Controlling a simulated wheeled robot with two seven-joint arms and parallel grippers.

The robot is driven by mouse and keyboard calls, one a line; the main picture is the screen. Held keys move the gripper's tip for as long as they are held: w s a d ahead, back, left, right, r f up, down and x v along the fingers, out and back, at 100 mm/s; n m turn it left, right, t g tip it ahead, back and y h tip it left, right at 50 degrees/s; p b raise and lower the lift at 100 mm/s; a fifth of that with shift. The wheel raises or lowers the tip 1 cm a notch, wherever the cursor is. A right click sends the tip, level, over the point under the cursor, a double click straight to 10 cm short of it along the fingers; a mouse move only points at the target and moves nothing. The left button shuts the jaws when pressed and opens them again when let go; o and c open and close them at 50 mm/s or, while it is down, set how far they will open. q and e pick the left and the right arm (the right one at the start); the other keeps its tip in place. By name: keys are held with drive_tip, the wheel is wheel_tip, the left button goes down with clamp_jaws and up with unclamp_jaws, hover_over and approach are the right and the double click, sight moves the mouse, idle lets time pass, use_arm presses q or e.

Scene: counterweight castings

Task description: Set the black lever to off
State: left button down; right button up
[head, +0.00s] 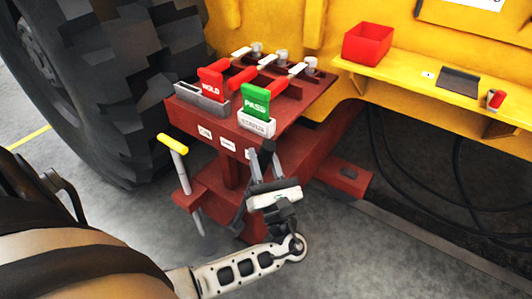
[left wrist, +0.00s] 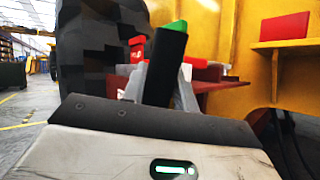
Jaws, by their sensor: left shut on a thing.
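The black lever (head: 267,148) stands at the front of the dark red bench (head: 213,112), near its right-hand label. My left gripper (head: 264,163) is shut on it from the front. In the left wrist view the lever's black grip (left wrist: 166,62) rises, slightly tilted, between the two grey fingers (left wrist: 158,88). The lever's lower end and pivot are hidden by my gripper, and I cannot read its off mark. Several small white labels lie along the bench's front edge. My right gripper is not in view.
A red HOLD card (head: 212,86) and green PASS card (head: 255,102) stand in holders on the bench, before red-handled clamps (head: 271,66). A yellow-topped handle (head: 172,143) stands left. A large tyre (head: 110,80) is behind. A red bin (head: 367,43) sits on the yellow shelf (head: 420,70).

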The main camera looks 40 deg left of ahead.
use_arm(q)
drive_tip(key=shift+d+f, duration=0.25)
drive_tip(key=shift+d, duration=0.1)
drive_tip(key=c, duration=1.1)
unclamp_jaws()
drive_tip(key=shift+d+m, duration=0.1)
drive_tip(key=shift+m, duration=0.2)
drive_tip(key=shift+r, duration=0.1)
